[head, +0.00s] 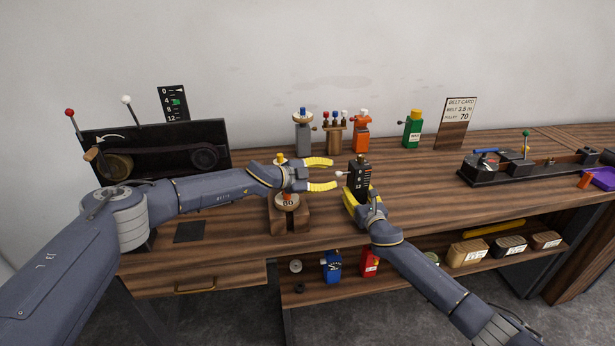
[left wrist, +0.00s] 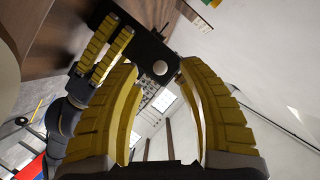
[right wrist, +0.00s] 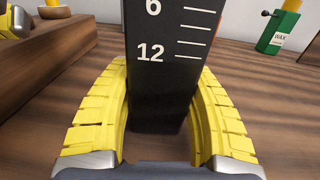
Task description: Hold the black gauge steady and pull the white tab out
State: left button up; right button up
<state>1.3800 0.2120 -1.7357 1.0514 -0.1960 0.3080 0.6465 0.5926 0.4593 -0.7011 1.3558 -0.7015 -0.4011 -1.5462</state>
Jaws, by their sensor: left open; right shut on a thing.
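The black gauge (head: 361,181), with white numbers and scale marks, stands upright near the middle of the bench. My right gripper (head: 357,199) is shut on its lower part; the right wrist view shows yellow fingers on both sides of the gauge (right wrist: 165,75). The white tab (head: 339,174) sticks out of the gauge's left side as a round knob. My left gripper (head: 333,174) is open, its fingertips above and below the tab. In the left wrist view the tab (left wrist: 160,68) shows between the open fingertips, apart from both. The gauge's base is partly hidden by my right fingers.
A wooden stand with a dial (head: 288,202) sits below my left gripper. Several coloured bottles, including a green one (head: 412,130), and a belt card (head: 457,120) stand along the back. A black belt machine (head: 150,150) is at left, and a black bench device (head: 520,168) at right.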

pick_arm(q)
jog(key=v, duration=0.8)
jog(key=shift+s+a+r, duration=0.1)
jog(key=shift+s+a, duration=0.05)
jog(key=shift+a, duration=0.15)
pick_arm(e)
jog(key=shift+a+f, duration=0.1)
jog(key=shift+a, duration=0.05)
jog(key=o, duration=1.6)
